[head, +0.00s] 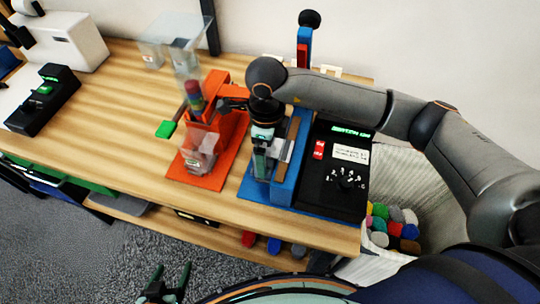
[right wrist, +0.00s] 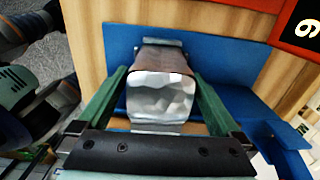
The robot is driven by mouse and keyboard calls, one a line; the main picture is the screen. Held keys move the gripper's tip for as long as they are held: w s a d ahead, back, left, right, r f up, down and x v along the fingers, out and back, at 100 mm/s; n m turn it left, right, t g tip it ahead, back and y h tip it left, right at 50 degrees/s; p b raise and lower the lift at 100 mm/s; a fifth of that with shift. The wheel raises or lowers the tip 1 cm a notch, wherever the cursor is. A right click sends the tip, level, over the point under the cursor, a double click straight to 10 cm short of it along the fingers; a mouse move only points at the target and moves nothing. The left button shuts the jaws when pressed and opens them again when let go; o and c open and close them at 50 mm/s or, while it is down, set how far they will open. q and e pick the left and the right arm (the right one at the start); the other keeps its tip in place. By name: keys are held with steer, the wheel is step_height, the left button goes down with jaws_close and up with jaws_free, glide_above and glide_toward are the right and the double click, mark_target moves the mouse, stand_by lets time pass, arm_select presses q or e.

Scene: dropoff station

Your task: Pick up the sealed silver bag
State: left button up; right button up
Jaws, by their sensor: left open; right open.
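The silver bag (right wrist: 160,95) shows in the right wrist view, shiny and crinkled, over the blue base of a station (right wrist: 225,65). My right gripper (right wrist: 160,74) is open, with one green finger on each side of the bag. I cannot tell whether the fingers touch it. In the head view my right gripper (head: 262,163) points down at the blue station (head: 295,160) and hides most of the bag. My left gripper (head: 170,277) is open and empty, low at the bottom of the head view, in front of the table.
An orange station (head: 222,150) with a clear container stands left of the blue one. A black control box (head: 335,170) stands right of it. A bin (head: 435,190) of coloured items is beyond the table's right end. The wooden table (head: 110,125) has bare room at left.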

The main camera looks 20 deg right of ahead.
steer(key=shift+w+f, duration=0.1)
steer(key=shift+f, duration=0.6)
steer(key=shift+r, duration=0.15)
steer(key=shift+c, duration=0.4)
steer(key=c, duration=1.2)
steer(key=shift+o, duration=0.2)
